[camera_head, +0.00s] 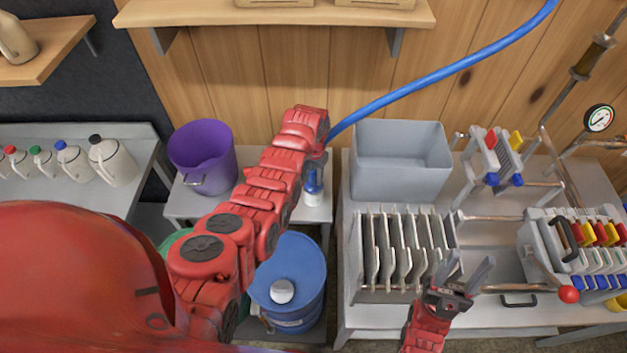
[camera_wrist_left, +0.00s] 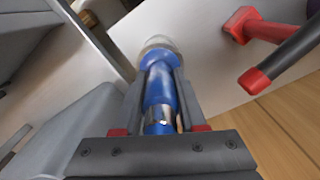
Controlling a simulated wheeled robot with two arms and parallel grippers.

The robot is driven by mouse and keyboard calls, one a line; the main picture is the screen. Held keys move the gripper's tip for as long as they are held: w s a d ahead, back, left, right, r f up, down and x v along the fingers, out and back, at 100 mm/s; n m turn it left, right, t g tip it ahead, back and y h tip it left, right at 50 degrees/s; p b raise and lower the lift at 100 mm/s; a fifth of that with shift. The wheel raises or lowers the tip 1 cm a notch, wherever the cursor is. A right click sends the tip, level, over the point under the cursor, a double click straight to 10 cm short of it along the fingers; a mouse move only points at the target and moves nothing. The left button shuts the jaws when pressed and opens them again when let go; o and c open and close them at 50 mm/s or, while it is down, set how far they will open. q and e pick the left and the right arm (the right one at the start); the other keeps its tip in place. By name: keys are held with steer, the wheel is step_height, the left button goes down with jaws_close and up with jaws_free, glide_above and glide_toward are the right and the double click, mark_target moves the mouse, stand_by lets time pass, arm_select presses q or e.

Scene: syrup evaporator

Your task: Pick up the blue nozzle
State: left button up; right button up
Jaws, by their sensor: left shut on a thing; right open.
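The blue nozzle (camera_wrist_left: 160,92) lies lengthwise between the two fingers of my left gripper (camera_wrist_left: 158,80) in the left wrist view, with a metal band near its lower end. The gripper is shut on it. A pale round shape sits past its far end; I cannot tell whether it belongs to the nozzle. In the head view the nozzle (camera_head: 313,179) shows below my left wrist, over the small grey table; my arm hides the fingers. A blue hose (camera_head: 440,75) runs from there to the upper right. My right gripper (camera_head: 465,268) is open and empty over the right bench.
A purple bucket (camera_head: 203,150) stands left of the nozzle and a grey tub (camera_head: 400,155) right of it. A blue drum (camera_head: 290,275) is below. A plate rack (camera_head: 405,250) and a press (camera_head: 575,245) stand near my right gripper. Several jugs (camera_head: 112,160) line the left.

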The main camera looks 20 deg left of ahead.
arm_select(q)
jaws_close()
steer(key=shift+r, duration=0.1)
steer(key=shift+w+r+p, duration=0.1)
steer(key=shift+r+p, duration=0.4)
steer(key=shift+r, duration=0.05)
step_height(320, 180, up, 8)
steer(key=p, duration=0.3)
steer(key=shift+r, duration=0.4)
stand_by(0.5)
